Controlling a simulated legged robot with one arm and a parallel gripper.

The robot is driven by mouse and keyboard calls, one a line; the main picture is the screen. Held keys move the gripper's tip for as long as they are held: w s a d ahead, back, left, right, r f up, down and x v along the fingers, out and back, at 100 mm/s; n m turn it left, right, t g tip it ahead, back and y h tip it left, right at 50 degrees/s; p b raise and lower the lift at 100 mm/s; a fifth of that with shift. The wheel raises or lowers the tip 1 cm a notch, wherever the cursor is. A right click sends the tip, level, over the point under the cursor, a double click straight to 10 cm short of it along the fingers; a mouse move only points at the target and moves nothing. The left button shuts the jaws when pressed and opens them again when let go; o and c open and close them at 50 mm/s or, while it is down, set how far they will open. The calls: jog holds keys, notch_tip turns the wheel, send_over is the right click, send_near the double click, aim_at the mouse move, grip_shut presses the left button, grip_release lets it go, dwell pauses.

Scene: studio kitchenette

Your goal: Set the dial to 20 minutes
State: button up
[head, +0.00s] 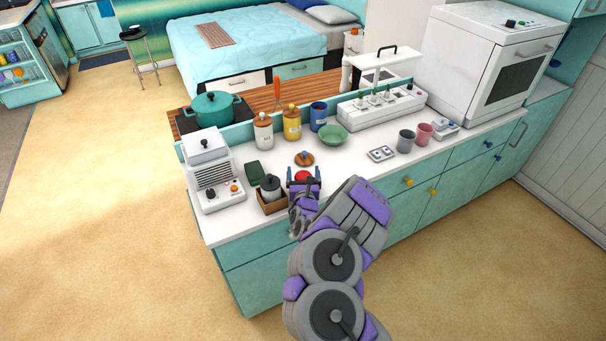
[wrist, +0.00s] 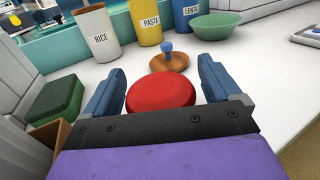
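A round red object (head: 303,176) sits on the white counter; in the wrist view its smooth red top (wrist: 160,92) lies between my fingers. I see no dial marks or numbers on it and cannot tell whether it is the dial. My gripper (head: 304,172) is open, with one blue finger on each side of the red object. In the wrist view, my gripper (wrist: 161,68) shows a gap on the left and a narrower one on the right. A white appliance (head: 214,175) at the counter's left end has a dark knob (head: 208,193) and an orange one on its front.
A wooden lid with a blue knob (wrist: 168,60) lies just beyond the red object. A green block (wrist: 55,100) and a wooden box (head: 271,204) are close on the left. Canisters and a green bowl (head: 333,135) stand behind. Bare counter (head: 345,163) lies to the right.

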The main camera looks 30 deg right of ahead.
aim_at(303, 171)
jog(key=shift+r, duration=0.1)
jog(key=shift+r, duration=0.35)
notch_tip(303, 171, up, 3)
jog(key=shift+w+r+p, duration=0.1)
jog(key=shift+p, duration=0.9)
jog(key=d+p+v, duration=0.1)
jog(key=p+v, duration=0.7)
jog(key=v, duration=0.8)
jog(key=shift+s+d+r, duration=0.35)
jog(key=shift+r, duration=0.05)
